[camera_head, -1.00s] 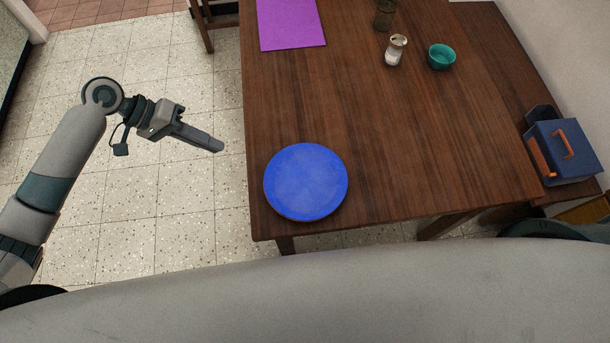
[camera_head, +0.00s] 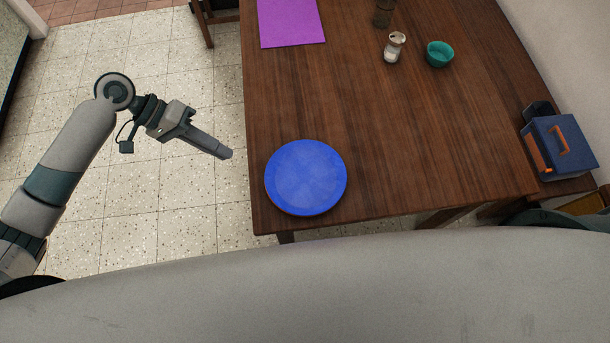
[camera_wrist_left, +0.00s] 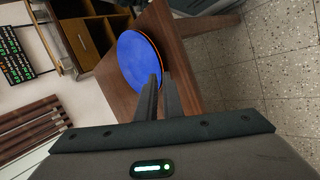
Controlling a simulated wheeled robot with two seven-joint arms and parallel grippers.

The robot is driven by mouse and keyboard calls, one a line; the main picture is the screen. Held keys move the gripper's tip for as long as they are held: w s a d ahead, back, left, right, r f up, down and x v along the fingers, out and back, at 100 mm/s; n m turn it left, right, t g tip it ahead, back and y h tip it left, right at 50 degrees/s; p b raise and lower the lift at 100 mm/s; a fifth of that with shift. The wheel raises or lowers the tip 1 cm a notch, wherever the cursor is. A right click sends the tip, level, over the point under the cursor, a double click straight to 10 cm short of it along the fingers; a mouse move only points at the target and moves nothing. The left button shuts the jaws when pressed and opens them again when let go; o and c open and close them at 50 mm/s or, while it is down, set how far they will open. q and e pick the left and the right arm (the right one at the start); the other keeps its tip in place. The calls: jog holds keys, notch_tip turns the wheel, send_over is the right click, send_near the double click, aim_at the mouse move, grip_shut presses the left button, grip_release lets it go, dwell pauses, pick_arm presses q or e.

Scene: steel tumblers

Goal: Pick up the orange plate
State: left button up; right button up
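A round blue plate (camera_head: 306,177) lies near the front left corner of the wooden table. In the left wrist view, the blue plate (camera_wrist_left: 137,58) has an orange edge (camera_wrist_left: 157,48) along its right side. I cannot tell whether this is its underside or another plate beneath it. My left gripper (camera_head: 228,154) is over the floor, just left of the table edge, apart from the plate and empty. In the left wrist view, its two fingers (camera_wrist_left: 160,76) are a little apart and point towards the plate. My right gripper is out of view.
The table (camera_head: 400,140) is clear around the plate. A purple mat (camera_head: 291,22), a shaker (camera_head: 394,47), a teal bowl (camera_head: 440,54) and a dark tumbler (camera_head: 383,14) stand farther back. A blue box with orange handles (camera_head: 562,150) sits at the right.

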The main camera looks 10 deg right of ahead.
pick_arm(q)
jog(key=p, duration=0.2)
send_near(264, 180)
jog(key=d, duration=0.2)
jog(key=shift+s+d, duration=0.45)
jog(key=shift+s+d+f+p, duration=0.2)
jog(key=shift+d+p, duration=0.2)
jog(key=shift+p, duration=0.1)
jog(key=p+x, duration=0.1)
jog(key=x, duration=0.2)
jog(key=shift+s+d+f, duration=0.2)
jog(key=shift+d+f, duration=0.1)
jog(key=shift+f, duration=0.25)
jog(key=shift+r, duration=0.1)
grip_shut()
